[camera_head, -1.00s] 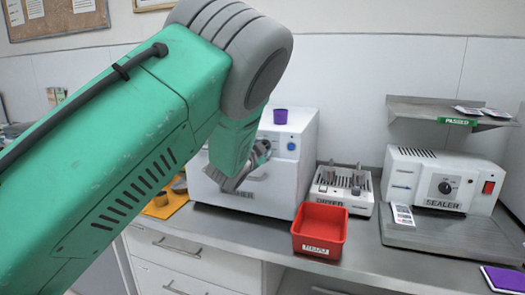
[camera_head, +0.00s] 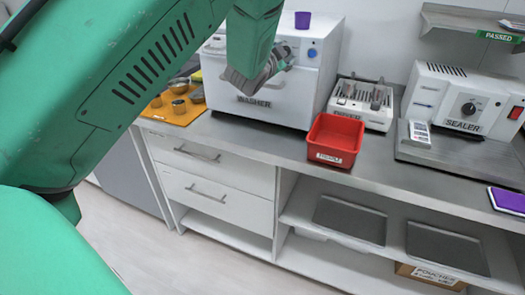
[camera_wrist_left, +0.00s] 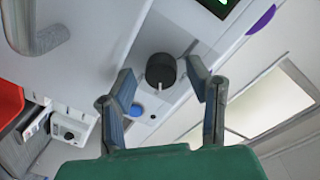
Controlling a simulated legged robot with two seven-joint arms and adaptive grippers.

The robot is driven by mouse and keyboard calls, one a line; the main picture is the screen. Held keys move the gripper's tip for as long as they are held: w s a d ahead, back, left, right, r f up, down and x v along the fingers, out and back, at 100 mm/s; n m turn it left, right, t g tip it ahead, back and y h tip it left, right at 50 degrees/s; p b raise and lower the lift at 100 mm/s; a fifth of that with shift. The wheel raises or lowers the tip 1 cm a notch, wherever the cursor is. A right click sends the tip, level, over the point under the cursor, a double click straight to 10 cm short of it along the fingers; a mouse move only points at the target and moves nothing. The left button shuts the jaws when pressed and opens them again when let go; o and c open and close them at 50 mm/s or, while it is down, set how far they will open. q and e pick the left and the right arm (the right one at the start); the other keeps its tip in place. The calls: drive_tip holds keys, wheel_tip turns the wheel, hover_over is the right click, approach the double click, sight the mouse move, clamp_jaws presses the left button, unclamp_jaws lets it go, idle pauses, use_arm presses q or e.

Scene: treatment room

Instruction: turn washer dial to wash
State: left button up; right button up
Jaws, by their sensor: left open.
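The white washer (camera_head: 318,82) stands at the back of the counter, with a blue button (camera_head: 312,52) on its front. My left gripper (camera_head: 277,68) is in front of the washer's upper front and hides much of its control panel. In the left wrist view, the black round dial (camera_wrist_left: 161,73) with a pale pointer mark shows between the two fingers, with the blue button (camera_wrist_left: 136,110) near it. The left gripper (camera_wrist_left: 160,80) is open and empty. I cannot tell whether the fingers touch the dial. The dial's labels are not readable.
A purple cup (camera_head: 302,20) stands on the washer. A red bin (camera_head: 334,139), the dryer (camera_head: 362,101) and the sealer (camera_head: 465,98) are to the right. An orange mat (camera_head: 172,112) with small pots lies left. Shelves and drawers (camera_head: 218,196) are below.

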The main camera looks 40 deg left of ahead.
use_arm(q)
drive_tip(key=n+p, duration=0.1)
drive_tip(key=n, duration=0.2)
drive_tip(key=shift+a+r, duration=0.1)
drive_tip(key=shift+a, duration=0.05)
drive_tip(key=s+d+n, duration=0.2)
drive_tip(key=s+n, duration=0.6)
drive_tip(key=s, duration=0.5)
drive_tip(key=s+d+f+g+b, duration=0.2)
drive_tip(key=s+f, duration=0.1)
drive_tip(key=f, duration=0.6)
drive_tip(key=s+d+f+m+g+h+b, duration=0.1)
drive_tip(key=s+f+g+b, duration=0.1)
drive_tip(key=f, duration=0.7)
drive_tip(key=s+d+f+g+h+b, duration=0.1)
drive_tip(key=s+d+f+g+b, duration=0.1)
drive_tip(key=f, duration=0.8)
drive_tip(key=shift+s+d+m, duration=0.35)
drive_tip(key=shift+s+m, duration=0.05)
drive_tip(key=shift+s, duration=0.5)
